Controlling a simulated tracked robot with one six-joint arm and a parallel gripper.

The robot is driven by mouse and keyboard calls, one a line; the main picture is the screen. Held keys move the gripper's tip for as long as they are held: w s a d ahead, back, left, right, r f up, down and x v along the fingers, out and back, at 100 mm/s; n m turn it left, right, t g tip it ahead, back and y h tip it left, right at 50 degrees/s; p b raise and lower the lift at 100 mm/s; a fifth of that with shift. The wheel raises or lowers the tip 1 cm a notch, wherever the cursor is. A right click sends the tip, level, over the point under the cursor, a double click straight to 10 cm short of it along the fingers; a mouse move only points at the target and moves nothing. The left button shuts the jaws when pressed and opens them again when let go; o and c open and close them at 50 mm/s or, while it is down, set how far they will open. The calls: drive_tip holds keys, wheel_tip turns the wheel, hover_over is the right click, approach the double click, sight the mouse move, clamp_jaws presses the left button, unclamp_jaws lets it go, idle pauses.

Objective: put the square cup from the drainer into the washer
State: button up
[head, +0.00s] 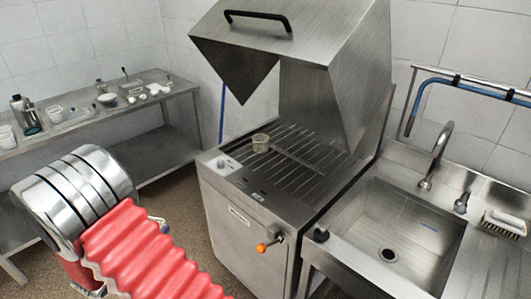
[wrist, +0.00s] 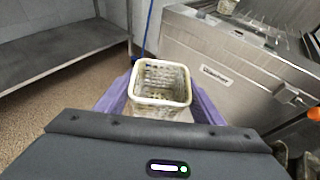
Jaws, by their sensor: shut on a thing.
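The square cup (wrist: 160,82), a pale perforated basket with an open top, is between the purple fingers of my gripper (wrist: 158,100) in the wrist view. My gripper is shut on it, and its open rim faces the camera. In the head view my own arm hides most of the gripper and the cup. The washer (head: 255,205) is a steel machine with its hood raised and a slatted rack exposed. In the wrist view the washer's front (wrist: 225,65) stands beyond the cup to the right. I cannot make out the drainer for certain.
An orange-tipped handle (head: 268,245) sticks out in front. A sink (head: 400,225) adjoins on the right. A steel table (head: 95,120) holds several small items.

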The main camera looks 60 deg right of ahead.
drive_tip(key=s+d+r+m+g+h, duration=0.1)
drive_tip(key=s+d+r+m+g, duration=0.15)
drive_tip(key=d, duration=1.35)
drive_tip(key=s+d+r+m+g+h, duration=0.15)
drive_tip(key=d+r, duration=0.25)
drive_tip(key=d, duration=1.2)
drive_tip(key=s+d+r+m+g, duration=0.1)
drive_tip(key=s+d+r+g, duration=0.1)
drive_tip(key=s+d, duration=0.7)
drive_tip(key=s+d+r+m+g+y, duration=0.1)
drive_tip(key=s+d+r, duration=0.3)
drive_tip(key=s+d, duration=0.6)
drive_tip(key=d+m, duration=0.1)
drive_tip(key=d, duration=0.3)
drive_tip(key=shift+s+d+r+g, duration=0.2)
drive_tip(key=shift+d+r+g, duration=0.1)
drive_tip(key=shift+g, duration=0.1)
hover_over(300, 170)
drive_tip(key=shift+f, duration=3.15)
drive_tip(key=shift+f, duration=1.85)
